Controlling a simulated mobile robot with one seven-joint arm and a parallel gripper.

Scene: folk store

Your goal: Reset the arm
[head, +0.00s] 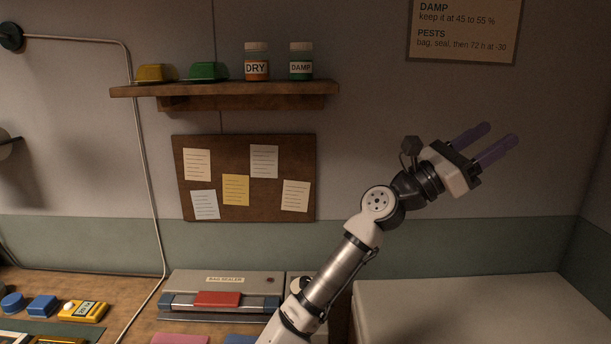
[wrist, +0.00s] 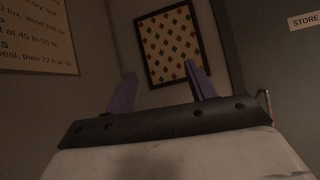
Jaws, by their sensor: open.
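My gripper (head: 501,140) is raised in the air at the right of the head view, above the pale chest-like surface and in front of the wall. Its two purple fingers are spread apart with nothing between them. In the wrist view the open fingers (wrist: 158,85) point towards a wall with a framed diamond-patterned picture (wrist: 170,45). My arm reaches up from the bottom middle of the head view, bent at the elbow.
A wooden shelf (head: 225,89) holds yellow and green blocks and two jars. A corkboard (head: 244,205) hangs below it. A bag sealer (head: 220,282) stands on the bench. A pale flat-topped unit (head: 460,300) is at lower right. A notice (head: 465,50) hangs above my gripper.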

